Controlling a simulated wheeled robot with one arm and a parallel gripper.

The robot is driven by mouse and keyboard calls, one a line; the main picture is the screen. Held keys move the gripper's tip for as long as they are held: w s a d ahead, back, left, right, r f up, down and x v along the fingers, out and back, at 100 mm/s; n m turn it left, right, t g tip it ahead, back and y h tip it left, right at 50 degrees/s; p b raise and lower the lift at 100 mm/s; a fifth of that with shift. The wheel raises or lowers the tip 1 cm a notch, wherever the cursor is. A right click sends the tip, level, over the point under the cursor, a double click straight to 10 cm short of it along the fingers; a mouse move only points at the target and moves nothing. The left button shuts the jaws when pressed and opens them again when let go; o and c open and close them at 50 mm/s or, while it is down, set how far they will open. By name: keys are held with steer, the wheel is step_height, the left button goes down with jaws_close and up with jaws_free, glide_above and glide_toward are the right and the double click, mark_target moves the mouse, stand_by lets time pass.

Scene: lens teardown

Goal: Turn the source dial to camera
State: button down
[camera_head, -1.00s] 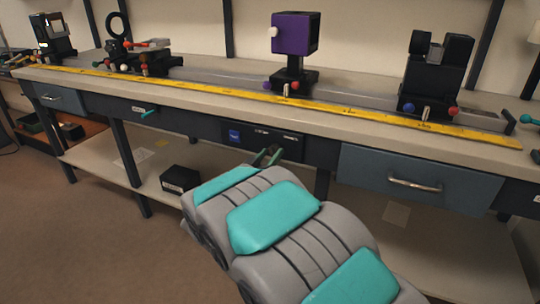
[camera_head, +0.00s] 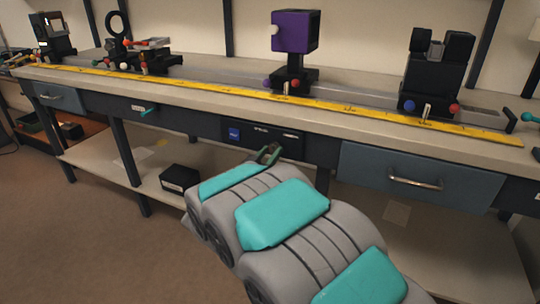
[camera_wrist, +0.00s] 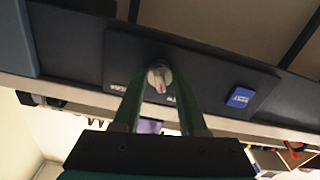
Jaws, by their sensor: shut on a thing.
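The source dial (camera_wrist: 159,75) is a small pale knob with a reddish mark, on a dark panel (camera_wrist: 205,68) in the wrist view. My gripper (camera_wrist: 160,84) has its two green fingers on either side of the knob and is shut on it. Small white lettering (camera_wrist: 118,87) lies beside the dial, too small to read. In the head view my gripper (camera_head: 269,152) reaches the panel (camera_head: 290,139) under the bench top, and the dial is hidden behind it. A blue square button (camera_head: 234,134) sits on the same panel, left of my gripper; it also shows in the wrist view (camera_wrist: 239,97).
The bench top carries a yellow ruler (camera_head: 330,107), a purple box on a stand (camera_head: 295,32), a black two-block device (camera_head: 430,75) and more optics at the left. A drawer with a metal handle (camera_head: 415,184) is at right. A black box (camera_head: 180,179) lies on the lower shelf.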

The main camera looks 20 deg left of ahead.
steer(key=shift+m+b, duration=4.05)
steer(key=shift+m, duration=1.35)
steer(key=shift+c, duration=2.2)
jaws_free()
steer(key=s, duration=0.7)
steer(key=shift+s+a, duration=0.35)
steer(key=shift+s, duration=0.05)
